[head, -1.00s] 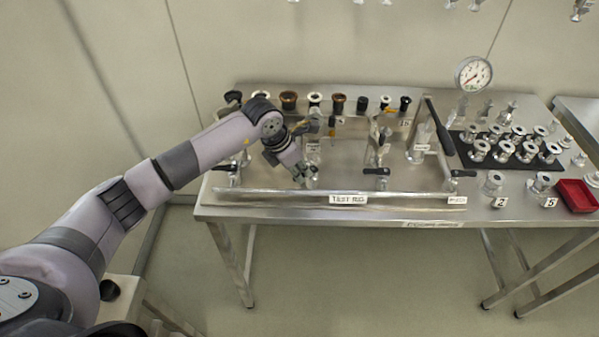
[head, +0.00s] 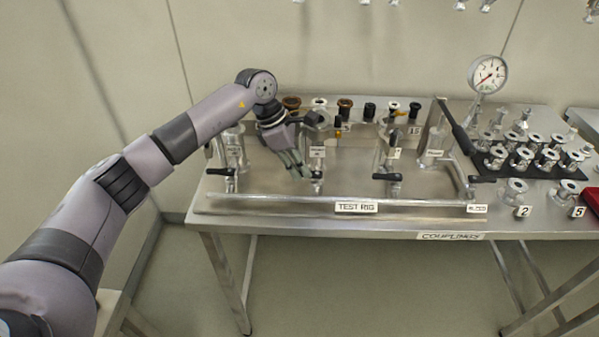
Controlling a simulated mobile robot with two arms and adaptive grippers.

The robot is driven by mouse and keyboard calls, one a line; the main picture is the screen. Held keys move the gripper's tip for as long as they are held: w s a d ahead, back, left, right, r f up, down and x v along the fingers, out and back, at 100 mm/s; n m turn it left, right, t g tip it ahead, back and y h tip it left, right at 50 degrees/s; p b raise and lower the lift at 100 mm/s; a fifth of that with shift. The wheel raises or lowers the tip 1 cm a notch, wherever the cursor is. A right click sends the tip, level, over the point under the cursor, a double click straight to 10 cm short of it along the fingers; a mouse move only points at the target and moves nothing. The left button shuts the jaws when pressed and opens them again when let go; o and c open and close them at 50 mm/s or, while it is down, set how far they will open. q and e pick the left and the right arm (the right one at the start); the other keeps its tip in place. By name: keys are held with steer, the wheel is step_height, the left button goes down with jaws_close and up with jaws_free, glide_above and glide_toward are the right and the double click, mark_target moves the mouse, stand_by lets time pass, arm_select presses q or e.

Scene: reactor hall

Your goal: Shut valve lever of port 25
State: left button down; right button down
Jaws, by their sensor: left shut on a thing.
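The test rig (head: 285,204) stands on the steel bench, with a row of upright ports and small valves along its front pipe. My left gripper (head: 303,173) reaches down to the second valve (head: 317,178) from the left. Its fingers are shut on that valve's lever, which they mostly hide. The label (head: 317,152) on the port behind this valve is too small to read, so I cannot confirm 25. Other black levers show at the left valve (head: 218,171), the third valve (head: 386,177) and the right valve (head: 482,179). My right gripper is not in view.
A pressure gauge (head: 487,74) stands at the back right. A long black handle (head: 452,124) rises on the rig's right. Several couplings stand on a black mat (head: 489,168), with a red bin (head: 592,200) at the right edge. Dark and pale caps line the back.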

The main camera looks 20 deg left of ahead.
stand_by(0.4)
arm_select(q)
steer(key=c, duration=1.6)
jaws_free()
steer(key=shift+o, duration=0.2)
steer(key=v, duration=1.2)
